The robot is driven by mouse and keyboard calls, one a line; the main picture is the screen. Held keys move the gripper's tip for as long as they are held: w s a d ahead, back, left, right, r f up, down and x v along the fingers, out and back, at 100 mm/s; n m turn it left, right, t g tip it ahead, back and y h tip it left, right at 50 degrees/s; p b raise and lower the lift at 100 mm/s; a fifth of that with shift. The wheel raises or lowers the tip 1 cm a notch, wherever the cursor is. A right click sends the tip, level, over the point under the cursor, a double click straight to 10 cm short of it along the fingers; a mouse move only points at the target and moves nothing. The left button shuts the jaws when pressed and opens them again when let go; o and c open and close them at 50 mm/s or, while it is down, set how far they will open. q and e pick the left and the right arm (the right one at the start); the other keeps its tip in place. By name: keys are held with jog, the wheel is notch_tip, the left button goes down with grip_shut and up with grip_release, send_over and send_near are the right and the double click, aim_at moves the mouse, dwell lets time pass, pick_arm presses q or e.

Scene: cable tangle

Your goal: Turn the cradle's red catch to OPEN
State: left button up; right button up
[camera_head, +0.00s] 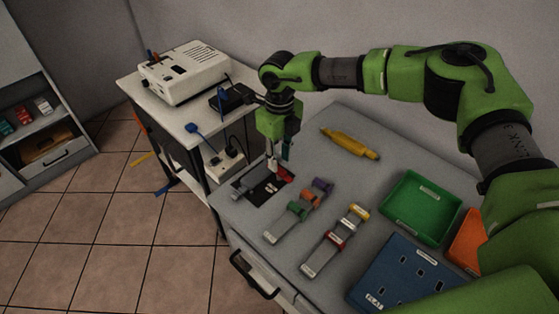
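The cradle (246,188) is a dark, flat unit with grey parts on the near left corner of the grey worktop. Its red catch (285,173) shows as a small red piece at the cradle's right end, close under my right gripper. I cannot read any OPEN mark or tell which way the catch is turned. My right gripper (279,161) points down at the cradle, its fingertips beside the red catch. I cannot tell whether they touch it or how far apart they are. My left gripper is not in view.
Two grey strips with coloured clips (289,221) (326,256) lie right of the cradle. A white device (185,73) stands on the side table.

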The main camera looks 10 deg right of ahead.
aim_at(279, 168)
notch_tip(279, 168, down, 2)
jog(key=shift+f, duration=0.5)
jog(key=shift+c, duration=0.2)
grip_shut()
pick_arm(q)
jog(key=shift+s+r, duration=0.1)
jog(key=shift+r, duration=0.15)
